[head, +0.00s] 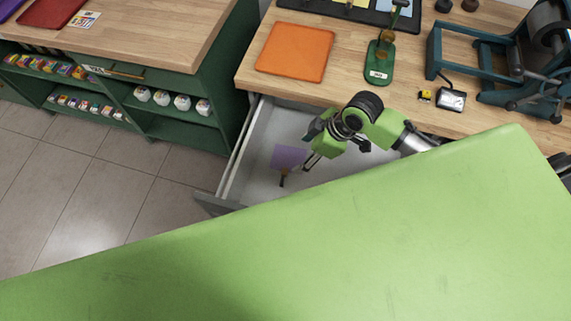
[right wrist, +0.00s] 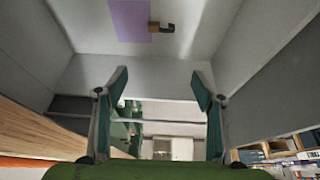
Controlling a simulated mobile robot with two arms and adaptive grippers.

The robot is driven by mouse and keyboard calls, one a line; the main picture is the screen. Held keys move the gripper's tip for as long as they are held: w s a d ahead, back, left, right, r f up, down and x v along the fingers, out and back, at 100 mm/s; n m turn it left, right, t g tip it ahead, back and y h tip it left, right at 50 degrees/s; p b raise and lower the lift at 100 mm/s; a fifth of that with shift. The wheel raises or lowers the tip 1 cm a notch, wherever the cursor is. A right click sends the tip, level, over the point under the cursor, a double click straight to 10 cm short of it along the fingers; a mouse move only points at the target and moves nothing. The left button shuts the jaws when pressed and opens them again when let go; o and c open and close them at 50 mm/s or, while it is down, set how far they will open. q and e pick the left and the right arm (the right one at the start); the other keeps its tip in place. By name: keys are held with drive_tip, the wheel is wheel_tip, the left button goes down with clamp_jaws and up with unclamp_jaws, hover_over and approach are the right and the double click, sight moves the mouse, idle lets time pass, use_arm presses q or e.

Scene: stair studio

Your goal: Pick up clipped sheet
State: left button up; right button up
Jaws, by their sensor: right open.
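The clipped sheet (head: 290,157) is a small purple sheet lying on the floor of an open drawer (head: 257,141). A dark and brown clip (head: 283,180) is on its near edge in the head view. In the right wrist view the sheet (right wrist: 130,20) is at the top, with the clip (right wrist: 160,27) at its right edge. My right gripper (head: 311,146) is over the drawer, just right of the sheet in the head view, and partly overlaps it. Its two fingers (right wrist: 159,86) are spread apart with nothing between them. My left gripper is not in view.
The drawer walls (right wrist: 272,58) rise on both sides. Above the drawer is a wooden worktop (head: 350,85) with an orange mat (head: 295,52), a green hand tool (head: 381,62) and a blue machine frame (head: 480,50). A green shelf unit (head: 180,130) stands left.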

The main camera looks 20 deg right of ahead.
drive_tip(key=b, duration=0.7)
approach(282, 176)
drive_tip(key=shift+a+f, duration=0.45)
drive_tip(key=shift+f, duration=0.3)
drive_tip(key=shift+w+b+x, duration=0.2)
drive_tip(key=shift+b+x, duration=0.2)
drive_tip(key=shift+x, duration=2.5)
drive_tip(key=shift+d, duration=0.2)
drive_tip(key=shift+c, duration=0.3)
drive_tip(key=c, duration=0.6)
